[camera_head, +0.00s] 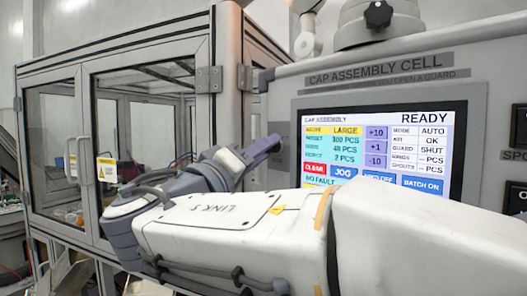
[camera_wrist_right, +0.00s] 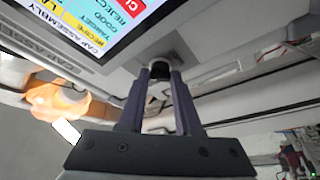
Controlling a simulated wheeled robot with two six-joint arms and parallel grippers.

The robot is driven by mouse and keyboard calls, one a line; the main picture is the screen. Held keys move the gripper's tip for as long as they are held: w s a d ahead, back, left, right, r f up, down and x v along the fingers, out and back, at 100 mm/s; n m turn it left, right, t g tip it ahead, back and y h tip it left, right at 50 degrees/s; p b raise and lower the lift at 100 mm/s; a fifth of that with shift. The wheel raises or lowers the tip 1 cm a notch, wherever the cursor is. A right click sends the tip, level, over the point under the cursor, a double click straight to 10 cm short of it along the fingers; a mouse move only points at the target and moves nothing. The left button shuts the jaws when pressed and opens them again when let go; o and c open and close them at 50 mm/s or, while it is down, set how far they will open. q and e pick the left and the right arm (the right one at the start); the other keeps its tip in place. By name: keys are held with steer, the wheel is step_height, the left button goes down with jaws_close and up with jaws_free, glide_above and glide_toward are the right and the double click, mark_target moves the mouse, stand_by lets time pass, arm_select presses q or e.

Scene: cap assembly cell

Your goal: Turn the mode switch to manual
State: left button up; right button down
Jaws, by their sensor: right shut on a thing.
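The mode switch (camera_wrist_right: 160,70) shows in the right wrist view as a small black knob on the grey panel face. My right gripper (camera_wrist_right: 160,78) has its two purple-grey fingers on either side of the knob and is shut on it. In the head view my right gripper (camera_head: 268,146) reaches the panel just left of the screen, and the switch is hidden behind it. The screen (camera_head: 375,150) shows MODE AUTO and READY; it also shows in the right wrist view (camera_wrist_right: 95,22). The switch's pointer direction cannot be made out. My left gripper is not in view.
A framed guard enclosure (camera_head: 150,130) with closed clear doors stands at the left. A black star knob (camera_head: 378,14) sits above the panel. My right arm crosses in front of the screen's lower part. More panel controls (camera_head: 519,125) are at the right edge.

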steer(key=shift+r+n+g+y+p, duration=0.2)
steer(key=shift+n+g+y+p, duration=0.5)
steer(key=shift+n+p, duration=1.75)
steer(key=shift+r+n+g+y+p, duration=0.15)
steer(key=shift+n+g+y+p, duration=0.3)
steer(key=shift+n+g+p, duration=1.85)
steer(key=shift+r+n+t+y+p, duration=0.2)
steer(key=shift+n+t+y+p, duration=0.3)
steer(key=shift+n+p, duration=2.1)
steer(key=shift+n+b, duration=0.95)
steer(key=c, duration=0.6)
jaws_free()
